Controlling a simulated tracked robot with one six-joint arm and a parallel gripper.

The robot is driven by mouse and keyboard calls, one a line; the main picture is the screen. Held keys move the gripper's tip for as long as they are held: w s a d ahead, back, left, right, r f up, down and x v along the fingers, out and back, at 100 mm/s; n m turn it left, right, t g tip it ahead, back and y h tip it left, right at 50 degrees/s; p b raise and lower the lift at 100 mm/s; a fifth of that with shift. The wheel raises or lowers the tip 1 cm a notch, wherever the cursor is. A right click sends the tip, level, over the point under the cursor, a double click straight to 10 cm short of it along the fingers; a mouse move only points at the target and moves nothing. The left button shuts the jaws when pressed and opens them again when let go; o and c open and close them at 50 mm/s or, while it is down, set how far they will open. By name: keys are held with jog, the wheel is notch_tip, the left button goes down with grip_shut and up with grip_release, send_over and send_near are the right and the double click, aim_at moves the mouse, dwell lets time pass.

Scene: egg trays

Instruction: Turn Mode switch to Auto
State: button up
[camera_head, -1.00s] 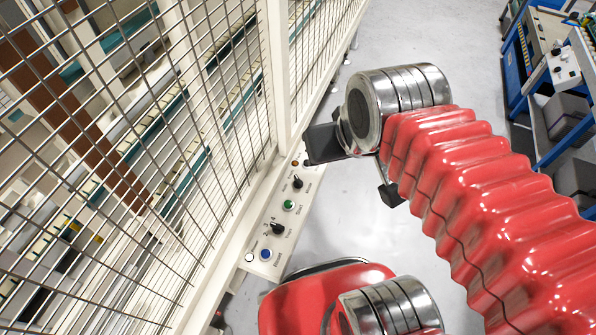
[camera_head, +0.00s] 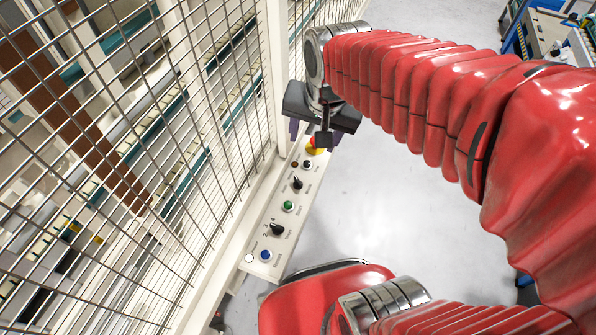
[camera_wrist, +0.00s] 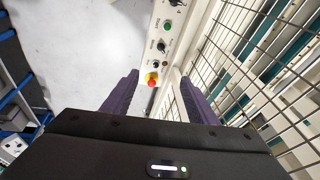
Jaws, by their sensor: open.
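A pale control panel (camera_head: 250,240) runs along the fence, with two black rotary knobs. The upper knob (camera_head: 297,184) sits between the green button (camera_head: 288,206) and a small black control (camera_head: 307,165); it also shows in the wrist view (camera_wrist: 161,46). The lower knob (camera_head: 277,229) has numbers around it. The labels are too small to read surely, so I cannot tell for certain which knob is Mode or how it is set. My gripper (camera_wrist: 159,82) is open and empty, over the panel's far end near the red-and-yellow emergency stop (camera_head: 317,147), apart from both knobs.
A wire mesh fence (camera_head: 130,150) with a white post (camera_head: 276,80) stands along the panel's left side. A blue button (camera_head: 265,255) and a white button (camera_head: 249,258) are at the near end. The grey floor (camera_head: 370,210) right of the panel is clear.

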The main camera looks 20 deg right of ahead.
jog(key=w+f+m+g, duration=0.2)
jog(key=w+f+m, duration=0.2)
jog(key=w+f, duration=0.25)
jog(key=m+g, duration=0.1)
jog(key=m, duration=0.4)
send_over(298, 181)
notch_tip(298, 181, down, 10)
jog(key=f, duration=0.1)
jog(key=shift+r, duration=0.25)
jog(key=shift+f, duration=0.1)
notch_tip(298, 181, down, 14)
jog(key=shift+r, duration=0.2)
jog(key=c, duration=1.1)
jog(key=shift+o, duration=0.2)
jog(key=shift+d, duration=0.25)
jog(key=shift+a, duration=0.2)
